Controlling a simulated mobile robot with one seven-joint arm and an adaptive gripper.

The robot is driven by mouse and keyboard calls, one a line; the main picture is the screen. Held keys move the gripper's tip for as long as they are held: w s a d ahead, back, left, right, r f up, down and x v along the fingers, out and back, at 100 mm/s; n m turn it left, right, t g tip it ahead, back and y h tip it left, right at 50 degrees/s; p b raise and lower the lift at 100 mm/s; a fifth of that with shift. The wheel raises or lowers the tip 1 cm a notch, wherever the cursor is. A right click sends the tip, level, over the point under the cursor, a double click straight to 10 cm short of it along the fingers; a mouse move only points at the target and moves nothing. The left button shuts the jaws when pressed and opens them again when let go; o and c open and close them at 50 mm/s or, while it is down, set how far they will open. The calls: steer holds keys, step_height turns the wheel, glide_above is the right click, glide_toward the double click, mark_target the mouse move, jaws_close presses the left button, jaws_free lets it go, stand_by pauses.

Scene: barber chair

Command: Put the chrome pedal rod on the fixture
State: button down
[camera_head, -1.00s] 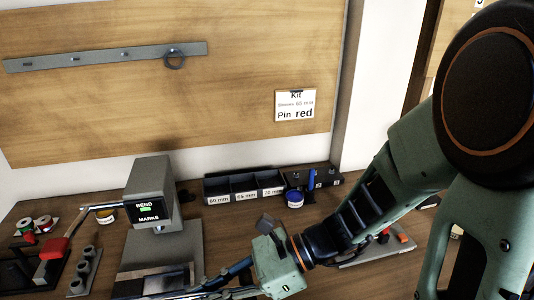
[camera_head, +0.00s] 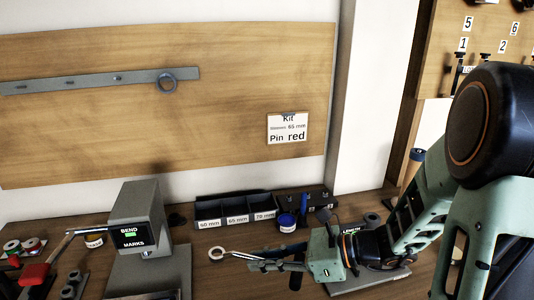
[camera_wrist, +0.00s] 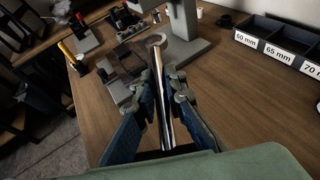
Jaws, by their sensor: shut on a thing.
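The chrome pedal rod (camera_wrist: 158,75) is a shiny thin bar with a ring at its far end. My gripper (camera_wrist: 161,88) is shut on it, with one finger on each side, and the rod points ahead. In the head view, my gripper (camera_head: 265,263) holds the rod (camera_head: 216,253) above the bench, its ring end to the left. A grey station (camera_head: 148,222) with a "BEND MARKS" screen stands left of the rod. A grey base (camera_head: 372,284) lies behind and below my wrist, partly hidden, near a "LENGTH" label. I cannot tell which is the fixture.
A black bin row (camera_head: 236,208) marked 60, 65 and 70 mm stands at the back, with a blue-lidded jar (camera_head: 287,222) beside it. A kit card (camera_head: 288,128) reads "Sleeves 65 mm, Pin red". Red-handled tooling (camera_head: 35,274) is at left. Bench between station and wrist is mostly clear.

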steer(key=w+d+f+m+t+h, duration=0.1)
steer(key=w+d+m+t, duration=0.1)
steer(key=w+d, duration=0.35)
steer(key=w+d+f+m+t+h, duration=0.1)
steer(key=w+d+m+t, duration=0.15)
steer(key=d, duration=0.65)
step_height(320, 180, up, 7)
steer(key=p, duration=1.4)
steer(key=shift+w, duration=0.4)
steer(key=shift+f+t, duration=0.1)
steer(key=shift+t, duration=0.15)
